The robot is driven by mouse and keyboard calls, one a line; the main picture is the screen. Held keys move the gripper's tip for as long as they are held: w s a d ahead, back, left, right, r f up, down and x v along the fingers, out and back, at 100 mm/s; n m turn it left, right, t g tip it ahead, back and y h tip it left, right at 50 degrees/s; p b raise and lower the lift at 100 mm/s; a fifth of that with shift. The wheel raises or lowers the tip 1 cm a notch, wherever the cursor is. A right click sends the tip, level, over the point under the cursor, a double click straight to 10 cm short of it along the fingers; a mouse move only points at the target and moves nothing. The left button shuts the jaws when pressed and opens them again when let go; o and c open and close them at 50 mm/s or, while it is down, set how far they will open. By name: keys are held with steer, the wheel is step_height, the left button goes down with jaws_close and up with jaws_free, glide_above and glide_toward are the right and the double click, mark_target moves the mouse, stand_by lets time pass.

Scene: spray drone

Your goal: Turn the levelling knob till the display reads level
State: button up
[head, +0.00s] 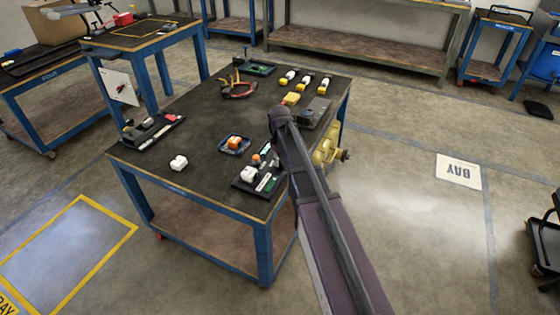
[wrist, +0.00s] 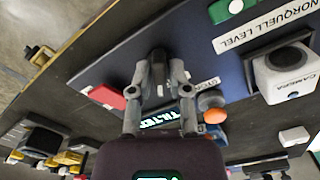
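The levelling panel is a dark blue-grey plate (wrist: 215,72) labelled "NORQUELL LEVEL" in the wrist view. Its lit display (wrist: 163,119) is partly hidden by my gripper; the letters that show look like part of "TILTED". My gripper (wrist: 158,78) has its fingers close together around a small dark upright part, perhaps the knob; I cannot tell whether they grip it. A white box marked as a camera (wrist: 287,72) stands on the plate. In the head view the panel (head: 246,186) is at the table's near right corner, and my arm hides the gripper.
A yellow fitting (head: 328,152) shows beside my arm.

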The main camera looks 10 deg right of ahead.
steer(key=shift+m, duration=0.4)
jaws_close()
steer(key=shift+m, duration=2.7)
steer(key=o, duration=0.7)
jaws_free()
steer(key=shift+c, duration=0.2)
